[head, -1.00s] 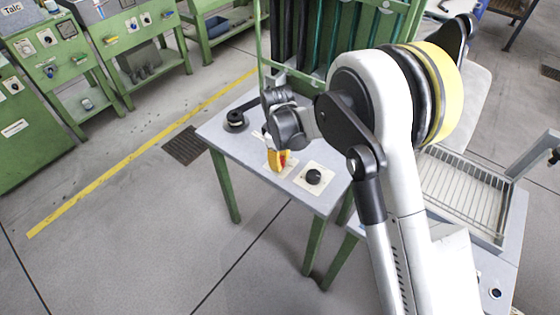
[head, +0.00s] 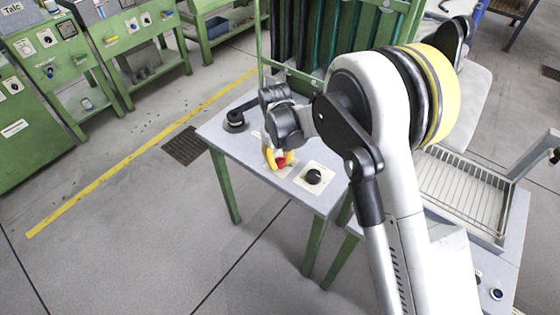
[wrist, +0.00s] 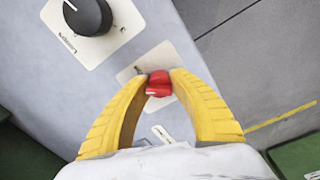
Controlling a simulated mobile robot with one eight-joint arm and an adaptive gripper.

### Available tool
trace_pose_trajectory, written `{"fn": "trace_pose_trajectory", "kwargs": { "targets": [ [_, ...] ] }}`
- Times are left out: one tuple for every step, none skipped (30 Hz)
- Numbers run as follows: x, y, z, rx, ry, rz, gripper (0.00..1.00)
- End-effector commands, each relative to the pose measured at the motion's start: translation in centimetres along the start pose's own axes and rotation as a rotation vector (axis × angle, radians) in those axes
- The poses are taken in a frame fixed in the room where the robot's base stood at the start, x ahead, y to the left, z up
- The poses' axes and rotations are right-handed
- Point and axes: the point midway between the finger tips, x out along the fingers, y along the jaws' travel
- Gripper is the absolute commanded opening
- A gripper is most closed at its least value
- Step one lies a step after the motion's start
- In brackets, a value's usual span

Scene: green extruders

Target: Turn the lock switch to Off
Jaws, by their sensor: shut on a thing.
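The red lock switch (wrist: 158,84) sits on a pale plate (wrist: 146,62) on the grey panel. In the wrist view my gripper (wrist: 158,78) has its two yellow fingers on either side of the red knob, shut on it. In the head view the gripper (head: 278,160) points down at the panel, and the red knob (head: 281,163) shows between the yellow fingers. The markings on the switch plate are too small and partly hidden to read.
A black rotary knob (wrist: 88,16) on a white plate is beside the switch; it also shows in the head view (head: 313,177). A black round part (head: 235,119) stands at the panel's left. Green racks rise behind the table (head: 230,147). Open floor lies in front.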

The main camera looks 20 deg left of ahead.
Motion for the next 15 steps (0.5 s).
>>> {"fn": "trace_pose_trajectory", "kwargs": {
  "targets": [
    [0.05, -0.07, 0.04, 0.040, -0.004, -0.001, 0.00],
    [0.05, -0.07, 0.04, 0.066, -0.005, -0.001, 0.00],
    [0.05, -0.07, 0.04, 0.102, -0.007, -0.001, 0.00],
    [0.04, -0.08, 0.04, 0.127, -0.008, -0.001, 0.00],
    [0.04, -0.08, 0.04, 0.152, -0.010, -0.001, 0.00],
    [0.04, -0.08, 0.03, 0.184, -0.011, -0.001, 0.00],
    [0.04, -0.09, 0.03, 0.208, -0.013, -0.001, 0.00],
    [0.04, -0.09, 0.03, 0.231, -0.014, -0.001, 0.00],
    [0.04, -0.09, 0.03, 0.259, -0.016, -0.001, 0.00],
    [0.03, -0.09, 0.03, 0.278, -0.017, -0.001, 0.00],
    [0.03, -0.10, 0.03, 0.298, -0.018, -0.001, 0.00],
    [0.03, -0.10, 0.03, 0.322, -0.019, -0.001, 0.00],
    [0.03, -0.10, 0.03, 0.337, -0.020, -0.001, 0.00],
    [0.03, -0.10, 0.03, 0.354, -0.021, -0.001, 0.00],
    [0.03, -0.10, 0.03, 0.372, -0.022, -0.001, 0.00]
  ]
}}
